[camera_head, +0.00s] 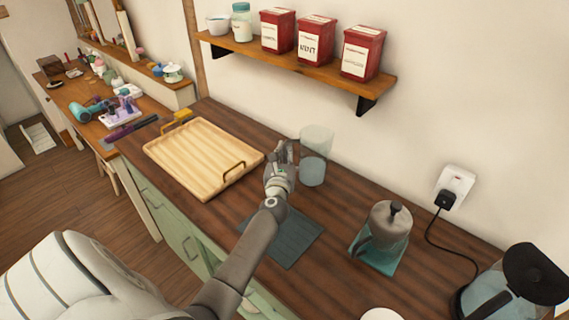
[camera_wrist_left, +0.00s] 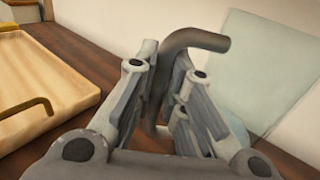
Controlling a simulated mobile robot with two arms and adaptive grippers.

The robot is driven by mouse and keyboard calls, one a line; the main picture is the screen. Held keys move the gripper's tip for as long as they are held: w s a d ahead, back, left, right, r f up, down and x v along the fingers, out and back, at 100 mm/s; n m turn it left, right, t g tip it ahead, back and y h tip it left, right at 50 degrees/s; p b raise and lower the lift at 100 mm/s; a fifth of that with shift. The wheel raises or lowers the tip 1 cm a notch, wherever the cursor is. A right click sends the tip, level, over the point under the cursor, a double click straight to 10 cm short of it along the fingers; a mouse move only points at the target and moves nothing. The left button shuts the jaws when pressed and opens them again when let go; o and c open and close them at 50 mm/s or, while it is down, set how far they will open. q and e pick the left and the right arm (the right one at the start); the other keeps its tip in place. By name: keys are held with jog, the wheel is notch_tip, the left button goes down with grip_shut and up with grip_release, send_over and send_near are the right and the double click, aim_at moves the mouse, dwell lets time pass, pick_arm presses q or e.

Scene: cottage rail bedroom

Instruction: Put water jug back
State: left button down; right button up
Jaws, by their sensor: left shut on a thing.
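The water jug (camera_head: 314,160) is a clear, bluish vessel near the wall, right of the wooden tray. It stands upright at the back of the counter; I cannot tell whether its base touches the wood. My left gripper (camera_head: 283,153) is at the jug's left side, shut on its handle. In the left wrist view the fingers (camera_wrist_left: 160,95) close around the dark grey, bent handle (camera_wrist_left: 195,40), and the pale blue jug body (camera_wrist_left: 262,70) fills the right side. The fingers hide the lower handle. My right gripper is not in view.
A wooden tray (camera_head: 190,147) lies left of the jug. A dark mat (camera_head: 283,238) lies bare in front. A grey pot (camera_head: 388,225) on a teal mat and a kettle (camera_head: 515,285) stand right. A shelf (camera_head: 300,66) with red tins hangs above.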

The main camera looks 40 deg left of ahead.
aim_at(284, 162)
pick_arm(q)
jog(key=shift+f+b, duration=0.45)
jog(key=shift+f, duration=0.95)
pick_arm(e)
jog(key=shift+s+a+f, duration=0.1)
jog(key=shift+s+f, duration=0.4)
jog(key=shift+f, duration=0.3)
pick_arm(q)
jog(key=c, duration=1.9)
grip_release()
jog(key=shift+f, duration=0.25)
jog(key=o, duration=0.4)
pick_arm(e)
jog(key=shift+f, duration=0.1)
pick_arm(q)
jog(key=shift+r, duration=0.1)
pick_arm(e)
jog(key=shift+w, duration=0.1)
pick_arm(q)
jog(key=shift+s+d, duration=0.1)
jog(key=shift+s, duration=0.1)
jog(key=v, duration=1.1)
jog(key=shift+s+d+b, duration=0.15)
jog(key=shift+s+b, duration=0.2)
jog(key=shift+b, duration=0.05)
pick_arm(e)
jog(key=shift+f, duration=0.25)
